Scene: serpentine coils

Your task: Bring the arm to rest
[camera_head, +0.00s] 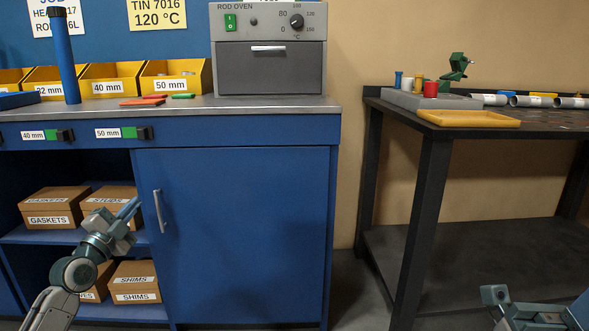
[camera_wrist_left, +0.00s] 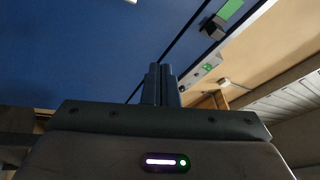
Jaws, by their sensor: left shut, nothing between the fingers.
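My left gripper (camera_head: 128,212) is at the lower left of the head view, in front of the blue cabinet's open shelves. Its fingers point up and to the right. In the left wrist view the two dark fingers (camera_wrist_left: 161,84) are together with nothing between them. Part of my right arm (camera_head: 530,312) shows at the bottom right of the head view. Its fingertips cannot be made out there.
A blue cabinet (camera_head: 240,230) with a closed door and boxed shelves stands close to my left gripper. On its top are a rod oven (camera_head: 268,70) and yellow bins (camera_head: 175,80). A dark table (camera_head: 430,150) stands at the right. Open floor lies between them.

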